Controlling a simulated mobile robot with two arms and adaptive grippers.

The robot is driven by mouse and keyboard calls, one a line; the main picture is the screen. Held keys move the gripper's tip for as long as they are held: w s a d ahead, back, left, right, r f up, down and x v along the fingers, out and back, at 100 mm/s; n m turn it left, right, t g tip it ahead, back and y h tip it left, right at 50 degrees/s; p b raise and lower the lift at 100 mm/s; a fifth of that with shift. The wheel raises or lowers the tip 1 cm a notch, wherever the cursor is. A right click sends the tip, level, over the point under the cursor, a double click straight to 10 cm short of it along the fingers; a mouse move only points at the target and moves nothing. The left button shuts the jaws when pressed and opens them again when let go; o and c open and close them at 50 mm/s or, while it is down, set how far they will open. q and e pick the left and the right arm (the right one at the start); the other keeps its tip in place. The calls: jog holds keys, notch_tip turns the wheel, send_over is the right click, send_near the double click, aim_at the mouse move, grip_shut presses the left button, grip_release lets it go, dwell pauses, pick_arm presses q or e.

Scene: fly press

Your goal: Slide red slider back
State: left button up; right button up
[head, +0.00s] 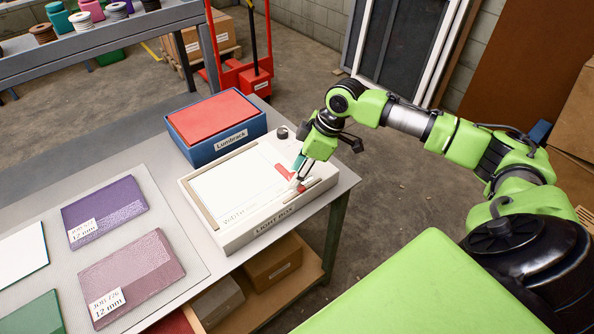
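The white light box (237,237) lies on the grey table, with its label on the front side. A red piece (302,188) shows at the slot near the box's front right corner, partly behind my fingers; it looks like the red slider. Another flat red patch (283,171) shows on the box's top, just left of my gripper. My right gripper (295,183) points down over this corner, its fingertips at or just above the slider. Whether they touch it, and how far apart they are, is too small to tell. My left gripper is out of view.
A dark knob (282,132) is at the light box's back right corner. Purple (105,208) and mauve (135,275) job plates lie on a mat at left. Cartons sit on the shelf below.

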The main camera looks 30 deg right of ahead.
grip_shut()
jog(key=d+p, duration=0.1)
jog(key=d, duration=0.1)
jog(key=d+p, duration=0.1)
jog(key=d, duration=0.2)
jog(key=shift+w+d, duration=0.2)
jog(key=shift+d, duration=0.15)
grip_release()
jog(key=shift+d, duration=0.1)
jog(key=v, duration=1.2)
